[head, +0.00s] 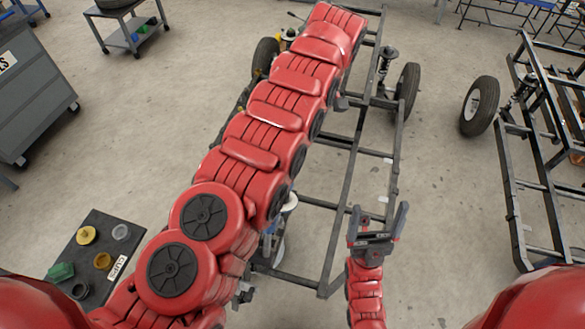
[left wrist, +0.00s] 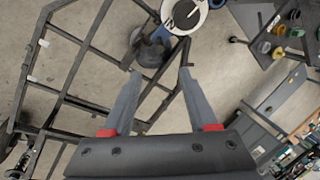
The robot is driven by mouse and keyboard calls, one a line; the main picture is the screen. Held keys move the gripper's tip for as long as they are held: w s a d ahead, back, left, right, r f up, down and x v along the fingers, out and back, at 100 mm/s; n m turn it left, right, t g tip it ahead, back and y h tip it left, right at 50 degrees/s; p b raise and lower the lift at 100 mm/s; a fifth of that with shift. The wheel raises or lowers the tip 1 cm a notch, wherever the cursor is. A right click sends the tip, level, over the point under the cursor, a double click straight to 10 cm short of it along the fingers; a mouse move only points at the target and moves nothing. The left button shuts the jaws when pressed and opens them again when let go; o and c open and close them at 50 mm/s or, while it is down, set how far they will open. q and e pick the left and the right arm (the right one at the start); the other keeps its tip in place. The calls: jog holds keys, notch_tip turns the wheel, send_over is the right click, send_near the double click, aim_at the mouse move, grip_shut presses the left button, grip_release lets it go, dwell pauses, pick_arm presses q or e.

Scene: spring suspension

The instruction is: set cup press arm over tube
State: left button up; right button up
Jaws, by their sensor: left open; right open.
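In the left wrist view, my left gripper (left wrist: 161,72) is open, with nothing between its fingers. Just beyond its fingertips is a dark rounded part (left wrist: 150,50) by the frame. I cannot tell for sure which part is the cup press arm or the tube. In the head view, a white disc (head: 290,202) shows partly behind my large red left arm, which hides my left gripper. My right gripper (head: 378,222) is open and empty over the frame's near right side.
A dark chassis frame (head: 335,205) stands under both arms, with a wheel (head: 407,87) at its far right. Another chassis (head: 515,185) stands at right. A dark tray table (head: 92,222) with small coloured parts is at lower left. Floor between the chassis is clear.

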pick_arm(q)
jog(key=p+x, duration=0.4)
jog(key=x, duration=1.2)
jog(key=shift+d+f, duration=0.1)
jog(key=shift+f, duration=0.6)
grip_shut()
dwell(0.5)
